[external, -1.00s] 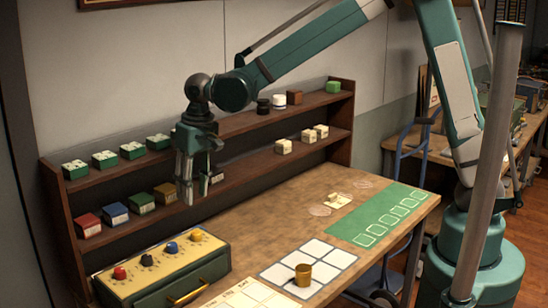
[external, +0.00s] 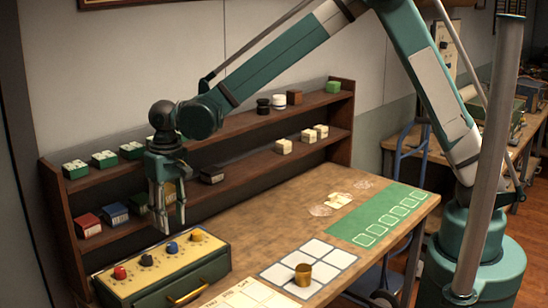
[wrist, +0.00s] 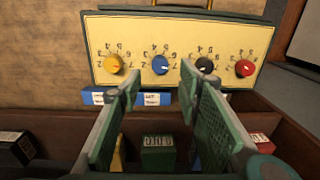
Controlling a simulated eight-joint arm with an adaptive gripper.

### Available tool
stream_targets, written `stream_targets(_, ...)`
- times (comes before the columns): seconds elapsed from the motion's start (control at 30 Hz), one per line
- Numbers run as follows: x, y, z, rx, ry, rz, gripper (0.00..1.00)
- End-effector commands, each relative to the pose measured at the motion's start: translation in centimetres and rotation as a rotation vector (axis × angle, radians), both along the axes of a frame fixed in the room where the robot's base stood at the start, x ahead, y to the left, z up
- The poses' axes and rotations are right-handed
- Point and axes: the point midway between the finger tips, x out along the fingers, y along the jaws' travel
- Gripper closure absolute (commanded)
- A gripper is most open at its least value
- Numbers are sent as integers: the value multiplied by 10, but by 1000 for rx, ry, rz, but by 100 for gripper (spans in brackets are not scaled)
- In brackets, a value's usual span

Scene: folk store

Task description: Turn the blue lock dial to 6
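The blue lock dial (external: 172,247) is a small round knob on the cream top panel of a green box. It also shows in the wrist view (wrist: 160,65), with printed numbers around it and a pale mark whose exact reading I cannot tell. Red (external: 120,272), black (external: 146,260) and yellow (external: 196,235) dials share the panel. My gripper (external: 169,222) is open and empty, pointing down above and behind the box. In the wrist view its fingertips (wrist: 160,82) are apart, with the blue dial beyond the gap between them; I see no contact.
A two-level wooden shelf (external: 250,122) with several small coloured boxes stands behind the bench, close to my gripper. The box has a drawer with a brass handle (external: 188,293). A brass cup (external: 303,275) stands on a white grid mat.

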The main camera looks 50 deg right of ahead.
Motion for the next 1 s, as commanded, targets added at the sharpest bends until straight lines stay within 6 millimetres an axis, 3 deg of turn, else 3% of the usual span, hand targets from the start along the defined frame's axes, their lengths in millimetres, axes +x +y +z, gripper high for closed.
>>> stream_targets(0.27,0,0,-10,0,0,0,65)
stream_targets(0.8,0,3,-65,0,0,0,65)
stream_targets(1.0,0,3,-76,0,0,0,65)
